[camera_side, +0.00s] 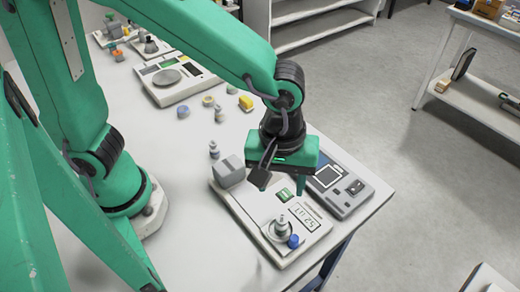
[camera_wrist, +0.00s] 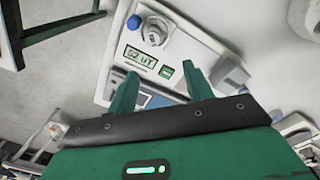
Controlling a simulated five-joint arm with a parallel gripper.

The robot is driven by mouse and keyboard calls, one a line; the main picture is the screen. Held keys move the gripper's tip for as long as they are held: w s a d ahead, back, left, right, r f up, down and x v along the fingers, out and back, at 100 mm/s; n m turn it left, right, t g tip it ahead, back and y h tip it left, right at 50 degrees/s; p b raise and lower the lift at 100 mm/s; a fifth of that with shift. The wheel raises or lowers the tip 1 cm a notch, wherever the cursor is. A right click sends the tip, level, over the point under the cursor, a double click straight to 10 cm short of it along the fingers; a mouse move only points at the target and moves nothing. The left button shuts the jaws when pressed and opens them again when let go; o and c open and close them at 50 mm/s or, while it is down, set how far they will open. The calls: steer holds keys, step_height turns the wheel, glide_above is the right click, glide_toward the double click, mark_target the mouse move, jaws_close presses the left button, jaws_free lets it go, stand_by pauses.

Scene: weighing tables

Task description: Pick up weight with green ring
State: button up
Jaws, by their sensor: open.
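My gripper (camera_side: 281,184) is open and empty, pointing down over the white scale (camera_side: 245,212) near the table's front edge. In the wrist view my gripper (camera_wrist: 164,75) shows two spread green fingers, with the scale beyond them. A small grey metal weight (camera_side: 281,225) stands upright on the scale's round pan; it also shows in the wrist view (camera_wrist: 154,37). A blue piece (camera_side: 293,241) is beside it, also in the wrist view (camera_wrist: 134,22). I cannot make out a green ring on any weight. The scale has a green square (camera_side: 283,195) and a display.
A grey device with a screen (camera_side: 340,185) stands right of the scale. A grey block (camera_side: 229,172) sits at the scale's back left. A small weight (camera_side: 214,150) and several small pieces stand farther back, near a second scale (camera_side: 160,90).

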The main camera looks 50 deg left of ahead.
mark_target(282, 219)
steer(key=shift+s+d+f+n, duration=0.2)
steer(key=shift+s+d+f, duration=0.15)
steer(key=shift+d, duration=0.2)
steer(key=shift+s+d+f+n, duration=0.2)
steer(key=shift+d+f, duration=0.2)
steer(key=shift+d, duration=0.1)
steer(key=shift+f, duration=1.3)
steer(key=shift+f, duration=0.1)
steer(key=shift+f, duration=2.5)
steer(key=shift+d, duration=0.1)
jaws_close()
steer(key=shift+r, duration=0.2)
